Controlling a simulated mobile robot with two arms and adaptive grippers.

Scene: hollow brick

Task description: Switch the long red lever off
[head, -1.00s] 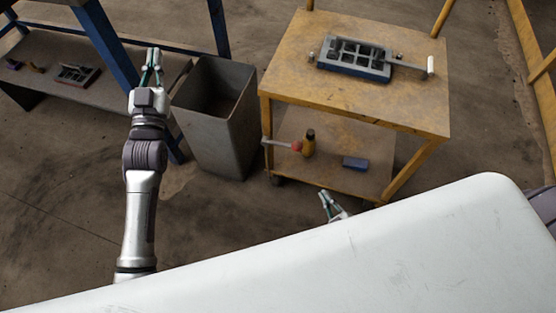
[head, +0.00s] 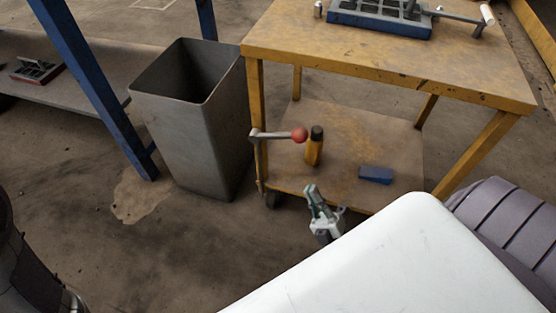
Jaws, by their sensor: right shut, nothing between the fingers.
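A grey metal lever (head: 275,135) with a red ball knob (head: 300,135) sticks out sideways to the right from the left front leg of the yellow cart (head: 380,72). It lies nearly level, above the cart's lower shelf. I cannot tell from its pose whether it is on or off. My right gripper (head: 313,194) is shut and empty in front of the lower shelf, lower in the picture than the knob and apart from it. My left gripper is out of view; only dark arm links show at the lower left.
A blue-grey mould (head: 380,22) with a white-handled crank (head: 470,19) is on top. A grey bin (head: 190,125) stands left, beside a blue-legged bench (head: 95,90).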

